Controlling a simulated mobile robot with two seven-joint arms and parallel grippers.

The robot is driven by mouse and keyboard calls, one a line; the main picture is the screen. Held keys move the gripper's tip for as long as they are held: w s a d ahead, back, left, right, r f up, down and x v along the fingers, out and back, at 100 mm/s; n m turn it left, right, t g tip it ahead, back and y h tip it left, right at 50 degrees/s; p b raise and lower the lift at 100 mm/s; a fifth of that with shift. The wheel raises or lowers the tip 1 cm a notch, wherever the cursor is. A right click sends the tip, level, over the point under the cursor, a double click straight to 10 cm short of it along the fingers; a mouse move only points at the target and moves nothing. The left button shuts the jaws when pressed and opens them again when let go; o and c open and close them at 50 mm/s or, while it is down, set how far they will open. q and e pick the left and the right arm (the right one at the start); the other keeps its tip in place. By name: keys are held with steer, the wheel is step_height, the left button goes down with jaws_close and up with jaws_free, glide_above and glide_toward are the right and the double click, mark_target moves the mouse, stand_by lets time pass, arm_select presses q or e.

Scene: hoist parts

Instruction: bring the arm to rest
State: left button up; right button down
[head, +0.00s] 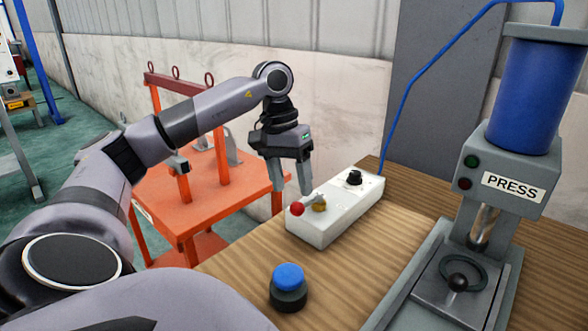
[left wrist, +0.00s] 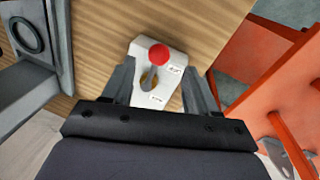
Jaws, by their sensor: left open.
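My left arm comes in from the left in the head view. Its gripper (head: 292,196) hangs pointing down above the near end of the white control box (head: 338,222), with its fingers apart and nothing between them. The box lies on the wooden table and carries a lever with a red ball knob (head: 297,209), a yellow part (head: 319,206) and a black knob (head: 354,177). In the left wrist view, the open fingers of the left gripper (left wrist: 162,88) frame the box (left wrist: 172,62) and its red knob (left wrist: 158,54). Contact cannot be told. My right gripper is out of view.
A grey press (head: 512,190) with a blue cylinder stands at the right. A blue push button (head: 288,278) sits at the table's front. An orange frame stand (head: 195,197) is behind the left arm. Bare wooden table (head: 375,255) lies between box and press.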

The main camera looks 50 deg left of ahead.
arm_select(q)
steer(key=shift+s+a+r, duration=0.1)
steer(key=shift+a+r, duration=0.1)
steer(key=shift+r, duration=0.95)
